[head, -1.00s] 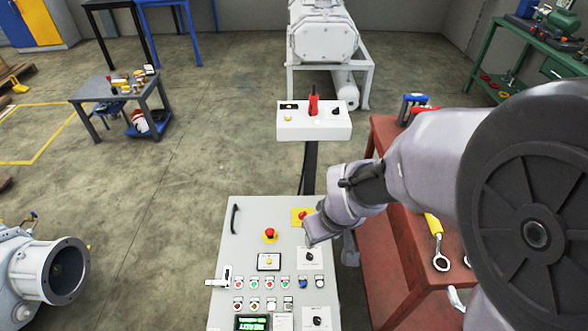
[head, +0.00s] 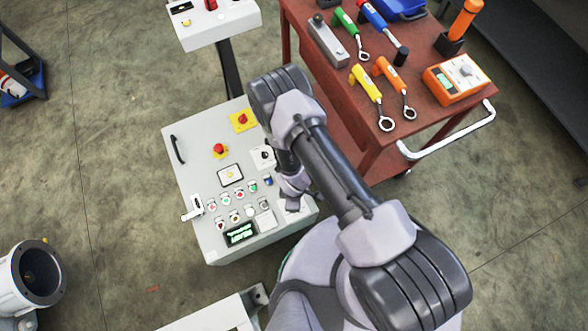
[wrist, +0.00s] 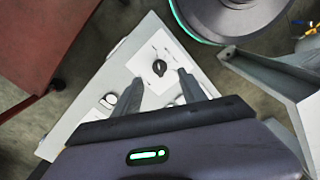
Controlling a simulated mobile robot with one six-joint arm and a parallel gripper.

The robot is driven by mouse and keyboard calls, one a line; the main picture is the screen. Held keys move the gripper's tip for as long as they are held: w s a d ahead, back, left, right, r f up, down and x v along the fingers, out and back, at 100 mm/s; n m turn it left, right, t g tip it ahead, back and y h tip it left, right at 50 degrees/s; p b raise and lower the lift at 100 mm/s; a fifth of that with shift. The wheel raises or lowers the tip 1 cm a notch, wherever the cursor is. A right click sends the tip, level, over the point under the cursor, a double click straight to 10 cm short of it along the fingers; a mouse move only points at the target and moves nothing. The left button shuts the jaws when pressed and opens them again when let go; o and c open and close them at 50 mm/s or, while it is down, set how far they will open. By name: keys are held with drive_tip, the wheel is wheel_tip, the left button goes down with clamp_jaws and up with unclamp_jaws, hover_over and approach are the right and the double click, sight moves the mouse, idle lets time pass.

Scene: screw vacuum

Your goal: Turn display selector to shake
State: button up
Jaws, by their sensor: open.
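A black rotary knob (wrist: 159,68) on a white label plate shows in the wrist view, near the corner of the grey control panel (wrist: 75,130). I take it for the display selector; its lettering is too small to read. My gripper (wrist: 157,79) is open, with its two fingers on either side of the knob in the picture. I cannot tell whether they touch it. In the head view my gripper (head: 293,186) is over the right side of the panel (head: 190,170), and the arm hides that knob. The lit green display (head: 240,234) is left of it.
Another black selector (head: 264,155), a red emergency button (head: 219,150) and several small buttons are on the panel. A red cart (head: 330,90) with tools and an orange meter (head: 457,79) stands close on the right. Open floor lies left.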

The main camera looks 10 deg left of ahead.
wheel_tip(320, 180, down, 5)
drive_tip(key=shift+f+b, duration=0.15)
drive_tip(key=shift+b, duration=0.5)
clamp_jaws()
